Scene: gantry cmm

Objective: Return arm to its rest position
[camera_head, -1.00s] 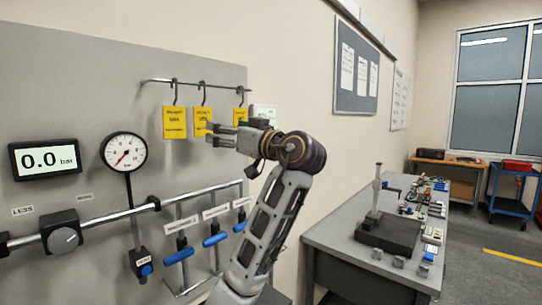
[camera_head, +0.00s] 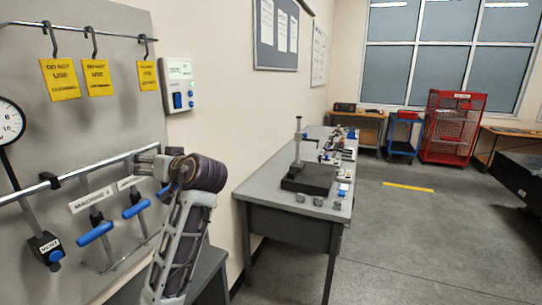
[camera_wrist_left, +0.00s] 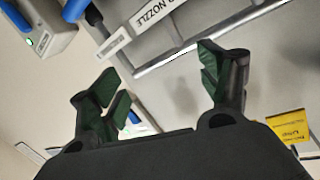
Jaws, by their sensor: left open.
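My left arm (camera_head: 180,240) rises from the bottom of the head view in front of the grey panel. My left gripper (camera_head: 148,163) is at its upper end, level with the silver pipe and below the yellow tags. In the left wrist view the two dark fingers (camera_wrist_left: 165,82) stand well apart with nothing between them. In the head view the gripper overlaps the right end of the pipe and hides part of a label and handle there. Whether it touches them I cannot tell. My right gripper is not in view.
Yellow "DO NOT USE" tags (camera_head: 98,78) hang from hooks on a rail. Blue handles (camera_head: 95,233) and a vent valve (camera_head: 45,247) are on the panel (camera_head: 110,130). A white wall box (camera_head: 179,85) is beside it. A grey bench (camera_head: 262,185) stands right; open floor (camera_head: 400,240) lies beyond.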

